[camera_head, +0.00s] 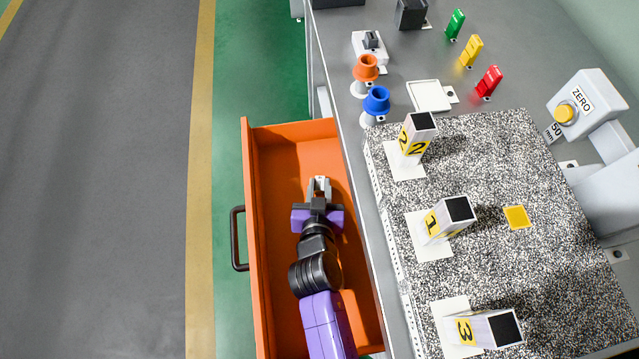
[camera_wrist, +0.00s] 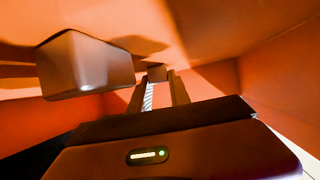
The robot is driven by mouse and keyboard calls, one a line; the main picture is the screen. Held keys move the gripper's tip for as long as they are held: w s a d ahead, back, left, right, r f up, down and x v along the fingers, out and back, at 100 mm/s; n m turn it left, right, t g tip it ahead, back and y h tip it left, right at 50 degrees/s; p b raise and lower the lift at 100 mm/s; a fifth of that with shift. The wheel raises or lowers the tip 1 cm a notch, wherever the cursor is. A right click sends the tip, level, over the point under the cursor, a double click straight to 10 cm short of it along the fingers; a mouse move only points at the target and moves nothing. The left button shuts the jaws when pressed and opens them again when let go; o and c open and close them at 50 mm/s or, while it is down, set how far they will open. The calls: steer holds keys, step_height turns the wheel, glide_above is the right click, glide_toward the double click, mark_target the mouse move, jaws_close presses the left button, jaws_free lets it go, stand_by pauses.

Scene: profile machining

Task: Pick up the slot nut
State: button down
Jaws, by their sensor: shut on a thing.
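My gripper (camera_head: 319,184) reaches down into the open orange drawer (camera_head: 262,150), near its far end. In the wrist view, the two fingers of my gripper (camera_wrist: 157,82) close around a small brownish block (camera_wrist: 156,74) at their tips, which appears to be the slot nut. It is small and shadowed, so its shape is unclear. In the head view the fingers largely hide it. I cannot tell whether it touches the drawer floor.
The drawer walls stand close around my arm. A grey blocky shape (camera_wrist: 85,65) shows at left in the wrist view; I cannot tell what it is. The bench at right holds a granite plate (camera_head: 545,165) with numbered blocks, and blue (camera_head: 376,101) and orange (camera_head: 366,68) cups.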

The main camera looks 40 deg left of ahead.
steer(key=shift+s+d+r, duration=0.25)
steer(key=shift+s+r, duration=0.05)
steer(key=shift+r, duration=0.1)
steer(key=v, duration=1.5)
steer(key=shift+r, duration=0.3)
